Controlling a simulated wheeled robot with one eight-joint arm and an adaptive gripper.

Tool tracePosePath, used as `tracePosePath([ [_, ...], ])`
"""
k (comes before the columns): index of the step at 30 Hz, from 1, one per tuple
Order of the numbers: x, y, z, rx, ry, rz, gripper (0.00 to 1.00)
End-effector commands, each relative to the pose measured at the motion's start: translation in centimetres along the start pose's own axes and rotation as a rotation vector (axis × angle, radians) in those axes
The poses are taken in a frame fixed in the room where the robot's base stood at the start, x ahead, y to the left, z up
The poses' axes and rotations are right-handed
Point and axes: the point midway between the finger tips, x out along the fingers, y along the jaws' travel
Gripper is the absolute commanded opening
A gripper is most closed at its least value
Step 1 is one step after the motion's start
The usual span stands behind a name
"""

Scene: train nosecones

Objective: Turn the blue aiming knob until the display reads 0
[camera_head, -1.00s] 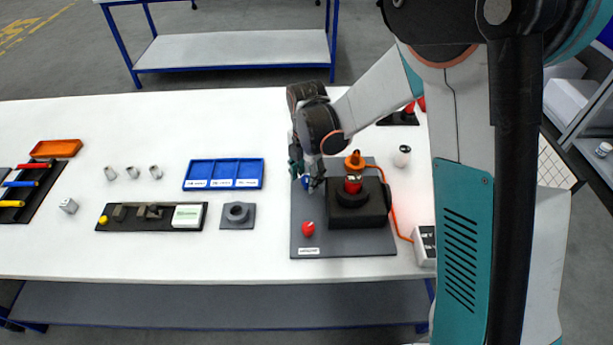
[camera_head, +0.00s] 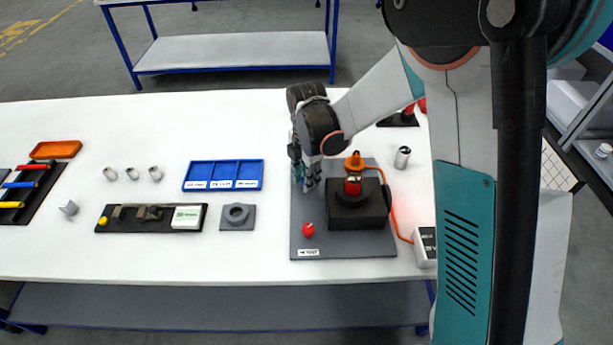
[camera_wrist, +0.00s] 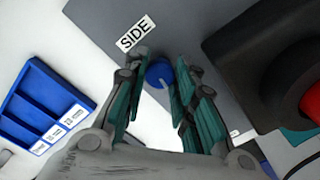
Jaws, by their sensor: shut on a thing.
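The blue aiming knob (camera_wrist: 160,73) has a pale pointer line and sits on a grey plate (camera_wrist: 192,30) beside a "SIDE" label. In the wrist view, my gripper (camera_wrist: 161,66) has its two teal finger pads on either side of the knob, shut on it. In the head view, my gripper (camera_head: 308,182) points down at the left part of the grey base plate (camera_head: 345,243) and hides the knob. A small white box with a dark display (camera_head: 428,240) stands at the plate's right; its reading is too small to make out.
A black block (camera_head: 358,210) with a red and orange top stands on the plate, right of my gripper. A red button (camera_head: 308,230) is in front. An orange cable (camera_head: 394,218) runs to the box. A blue tray (camera_head: 223,174) lies to the left.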

Motion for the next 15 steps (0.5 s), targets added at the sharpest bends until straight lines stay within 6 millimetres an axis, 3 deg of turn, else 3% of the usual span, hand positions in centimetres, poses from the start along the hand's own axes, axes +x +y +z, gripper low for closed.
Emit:
tracePosePath([
  [15,0.1,0.0,-0.03,0.471,0.0,0.0,0.01],
])
